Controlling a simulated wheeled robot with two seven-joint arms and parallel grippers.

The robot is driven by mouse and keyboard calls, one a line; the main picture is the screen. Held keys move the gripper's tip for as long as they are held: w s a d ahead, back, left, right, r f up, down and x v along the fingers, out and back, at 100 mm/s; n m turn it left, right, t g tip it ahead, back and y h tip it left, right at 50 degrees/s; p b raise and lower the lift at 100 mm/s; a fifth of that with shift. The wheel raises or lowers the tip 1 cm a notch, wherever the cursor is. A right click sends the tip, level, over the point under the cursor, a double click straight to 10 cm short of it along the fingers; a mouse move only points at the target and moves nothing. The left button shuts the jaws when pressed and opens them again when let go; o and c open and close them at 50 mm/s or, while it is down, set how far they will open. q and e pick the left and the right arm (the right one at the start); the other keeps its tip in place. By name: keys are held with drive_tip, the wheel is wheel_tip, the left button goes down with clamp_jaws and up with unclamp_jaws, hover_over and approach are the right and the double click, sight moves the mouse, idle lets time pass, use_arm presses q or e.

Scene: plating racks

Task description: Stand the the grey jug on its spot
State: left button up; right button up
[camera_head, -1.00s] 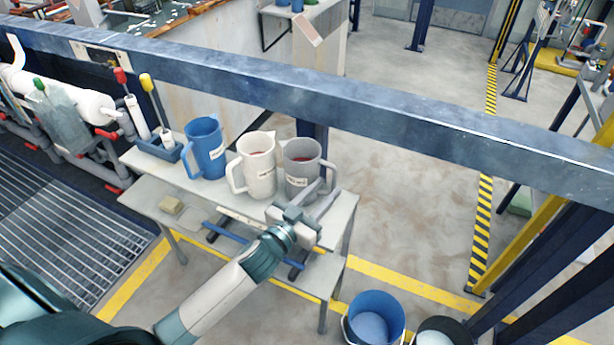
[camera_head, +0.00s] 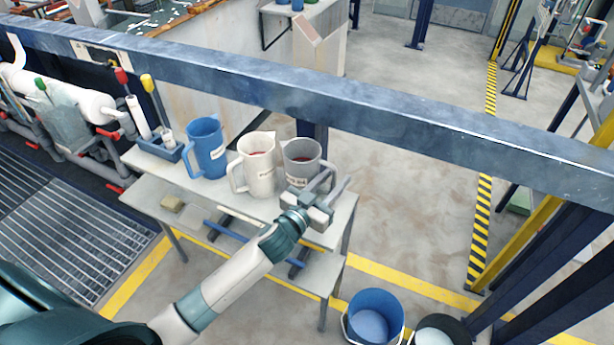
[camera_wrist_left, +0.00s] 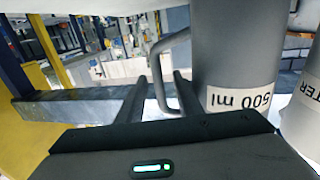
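The jug's spot cannot be made out. My right gripper is out of view.
A white jug (camera_head: 258,170) stands close left of the grey one, with a blue jug (camera_head: 207,148) beyond it. A blue bucket (camera_head: 374,303) stands on the floor at front right.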

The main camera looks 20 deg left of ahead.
sight(333, 171)
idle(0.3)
use_arm(q)
clamp_jaws()
drive_tip(key=shift+r, duration=0.15)
drive_tip(key=shift+r, duration=0.55)
wheel_tip(333, 171, up, 2)
drive_tip(key=shift+r, duration=0.25)
drive_tip(key=d+r+b, duration=0.1)
drive_tip(key=d+r, duration=0.6)
drive_tip(key=d, duration=0.4)
drive_tip(key=shift+s+d, duration=0.3)
drive_tip(key=shift+r, duration=0.1)
